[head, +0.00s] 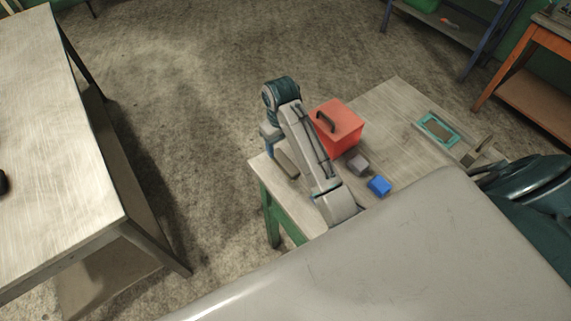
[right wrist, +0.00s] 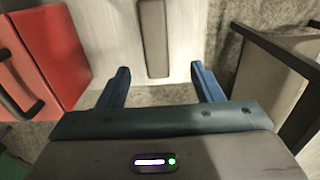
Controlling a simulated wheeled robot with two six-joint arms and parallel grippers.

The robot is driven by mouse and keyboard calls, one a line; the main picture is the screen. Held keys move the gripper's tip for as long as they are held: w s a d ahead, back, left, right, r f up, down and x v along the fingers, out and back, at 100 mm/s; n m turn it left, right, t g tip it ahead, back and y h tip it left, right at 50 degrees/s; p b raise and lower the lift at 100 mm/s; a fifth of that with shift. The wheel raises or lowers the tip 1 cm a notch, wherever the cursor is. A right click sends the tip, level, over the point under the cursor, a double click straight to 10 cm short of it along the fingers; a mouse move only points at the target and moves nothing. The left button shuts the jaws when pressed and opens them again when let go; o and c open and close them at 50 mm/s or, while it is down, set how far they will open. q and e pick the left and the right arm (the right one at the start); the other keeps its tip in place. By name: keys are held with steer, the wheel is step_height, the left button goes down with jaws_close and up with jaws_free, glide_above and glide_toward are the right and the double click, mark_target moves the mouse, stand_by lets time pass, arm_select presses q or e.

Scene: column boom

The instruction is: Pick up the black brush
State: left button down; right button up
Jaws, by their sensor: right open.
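No thing shows clearly as a black brush. A long, narrow grey-brown bar (head: 287,163) lies near the left edge of the work table; whether it is the brush I cannot tell. My right gripper (head: 270,150) points down beside it, partly hidden by its own wrist. In the right wrist view the open, empty fingers (right wrist: 160,70) stand apart, and the bar (right wrist: 153,38) lies lengthwise ahead of the gap between them. A small dark thing (head: 3,182) is cut off at the left picture edge, on the other table. My left gripper is not in view.
A red box (head: 340,130) with a dark handle stands close beside the right gripper; it also shows in the right wrist view (right wrist: 55,45). A grey block (head: 358,163), a blue block (head: 379,186) and a teal-framed item (head: 438,129) lie on the work table (head: 395,100).

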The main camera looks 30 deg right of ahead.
mark_target(284, 160)
steer(key=shift+s+a+f, duration=0.1)
steer(key=shift+s+f, duration=0.05)
steer(key=shift+f, duration=0.5)
steer(key=shift+w+d+f+p, duration=0.15)
steer(key=shift+f+p, duration=0.15)
steer(key=shift+f, duration=0.35)
steer(key=shift+w+d+f+p, duration=0.15)
steer(key=shift+f+p, duration=0.15)
steer(key=shift+f, duration=0.3)
steer(key=f+p, duration=0.1)
steer(key=f, duration=0.1)
steer(key=f+p, duration=0.1)
steer(key=f, duration=0.1)
steer(key=shift+s+d+p, duration=0.15)
steer(key=shift+s+p, duration=0.15)
steer(key=shift+s, duration=0.1)
steer(key=shift+f, duration=0.35)
steer(key=shift+w+f, duration=0.1)
steer(key=shift+f, duration=0.2)
steer(key=c, duration=1)
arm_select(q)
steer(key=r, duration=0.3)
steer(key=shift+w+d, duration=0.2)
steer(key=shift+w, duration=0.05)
arm_select(e)
steer(key=shift+r, duration=0.1)
steer(key=shift+c, duration=0.5)
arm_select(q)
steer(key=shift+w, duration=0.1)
